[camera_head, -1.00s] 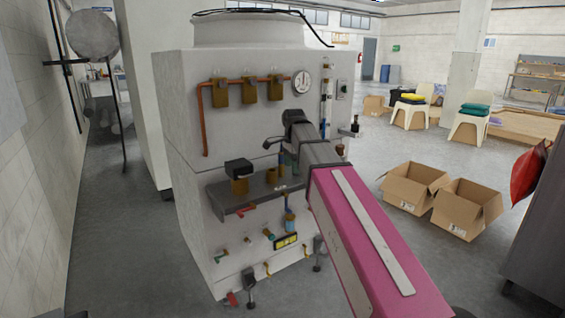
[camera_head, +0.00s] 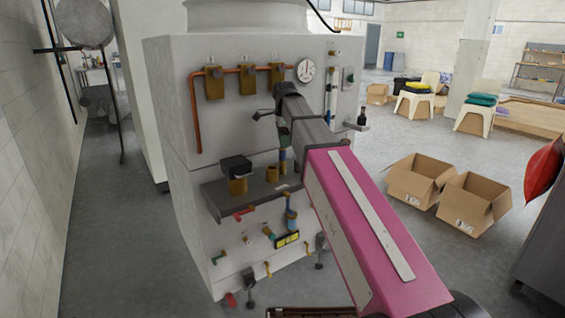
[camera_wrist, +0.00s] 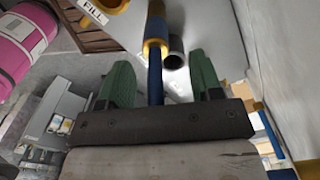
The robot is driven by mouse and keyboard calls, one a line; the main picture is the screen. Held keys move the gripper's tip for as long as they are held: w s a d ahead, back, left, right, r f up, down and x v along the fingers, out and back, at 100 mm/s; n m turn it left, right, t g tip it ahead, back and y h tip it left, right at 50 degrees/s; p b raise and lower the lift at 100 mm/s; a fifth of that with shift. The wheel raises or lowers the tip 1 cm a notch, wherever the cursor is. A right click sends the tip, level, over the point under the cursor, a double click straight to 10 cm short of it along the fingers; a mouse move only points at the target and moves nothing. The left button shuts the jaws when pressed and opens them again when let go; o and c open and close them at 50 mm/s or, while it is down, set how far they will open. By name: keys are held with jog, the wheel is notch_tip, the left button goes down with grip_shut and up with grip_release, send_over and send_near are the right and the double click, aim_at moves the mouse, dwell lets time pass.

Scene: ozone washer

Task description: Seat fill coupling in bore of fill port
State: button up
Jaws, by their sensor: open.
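My gripper (camera_wrist: 160,82) has two green fingers, apart, one on each side of a slim blue rod with a brass collar (camera_wrist: 154,45). No finger visibly touches it. In the head view my gripper (camera_head: 284,136) is above the right part of the grey shelf, and a blue and brass piece (camera_head: 283,160) shows below it. I take this piece for the fill coupling, but cannot be sure. A brass ring (camera_wrist: 113,5), cut off by the top edge, lies beside the FILL label (camera_wrist: 92,11). It is likely the fill port; its bore is barely visible.
A dark hollow tube (camera_wrist: 174,54) stands close beside the collar. The white washer (camera_head: 168,100) carries copper piping (camera_head: 197,125), a gauge (camera_head: 305,70) and a grey shelf (camera_head: 218,203) with a black-topped brass fitting (camera_head: 237,172). Open cartons (camera_head: 468,204) stand on the floor at right.

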aim_at(282, 153)
jog(key=shift+s+a+f, duration=0.1)
jog(key=shift+a+f, duration=0.05)
jog(key=shift+f, duration=1.3)
jog(key=shift+s+a+f, duration=0.1)
jog(key=shift+a+f, duration=0.05)
jog(key=shift+f, duration=1.25)
grip_shut()
jog(key=shift+r, duration=0.1)
